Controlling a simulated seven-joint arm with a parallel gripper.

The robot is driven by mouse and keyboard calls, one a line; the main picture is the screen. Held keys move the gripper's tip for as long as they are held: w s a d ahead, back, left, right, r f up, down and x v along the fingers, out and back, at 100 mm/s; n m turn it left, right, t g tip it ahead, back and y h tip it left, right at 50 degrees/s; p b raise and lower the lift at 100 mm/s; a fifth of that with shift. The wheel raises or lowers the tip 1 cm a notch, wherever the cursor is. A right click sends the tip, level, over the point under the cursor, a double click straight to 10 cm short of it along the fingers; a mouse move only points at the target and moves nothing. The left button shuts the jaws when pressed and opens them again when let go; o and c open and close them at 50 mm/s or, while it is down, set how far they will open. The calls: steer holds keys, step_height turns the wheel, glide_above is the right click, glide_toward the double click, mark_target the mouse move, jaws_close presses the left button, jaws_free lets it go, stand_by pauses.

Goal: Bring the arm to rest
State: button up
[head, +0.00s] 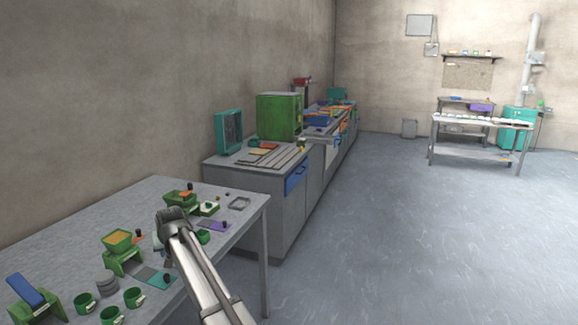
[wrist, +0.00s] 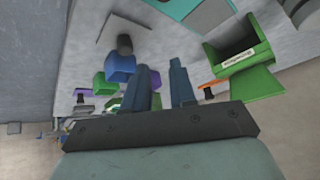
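My arm reaches out over the grey table (head: 80,222) in the head view, and its wrist hides part of the tabletop.
The table holds a green stand with a yellow top (head: 118,245), green cups (head: 134,297), a grey stack (head: 106,284), a blue-topped green stand (head: 28,292) and a purple mat (head: 214,227). A counter with a green cabinet (head: 280,116) is behind. Floor at right is clear.

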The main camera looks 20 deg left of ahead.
steer(key=w+d+f+m+t+y, duration=0.1)
steer(key=w+d+f, duration=0.3)
steer(key=w+d, duration=0.3)
steer(key=w+d+f+m+t, duration=0.1)
steer(key=w+d+f+t, duration=0.15)
steer(key=w+d, duration=0.45)
steer(key=s+d+f+m+g+h, duration=0.25)
steer(key=d+f+g+h, duration=0.2)
steer(key=d+f, duration=2.7)
steer(key=s+d+f+m+g+h, duration=0.1)
steer(key=s+d+f+g, duration=0.1)
steer(key=s+d+f, duration=0.65)
steer(key=s+d+f+m+g+h, duration=0.2)
steer(key=s+d+f, duration=0.2)
steer(key=s+d, duration=0.95)
steer(key=s+d+g, duration=0.2)
steer(key=s+d, duration=0.3)
steer(key=s, duration=0.3)
steer(key=s+d+f+m+g, duration=0.1)
steer(key=s+d, duration=0.3)
steer(key=s, duration=0.4)
steer(key=s+d+f+m+g, duration=0.1)
steer(key=s+d+g, duration=0.1)
steer(key=s+d, duration=0.3)
steer(key=s, duration=0.3)
steer(key=shift+d+g, duration=0.3)
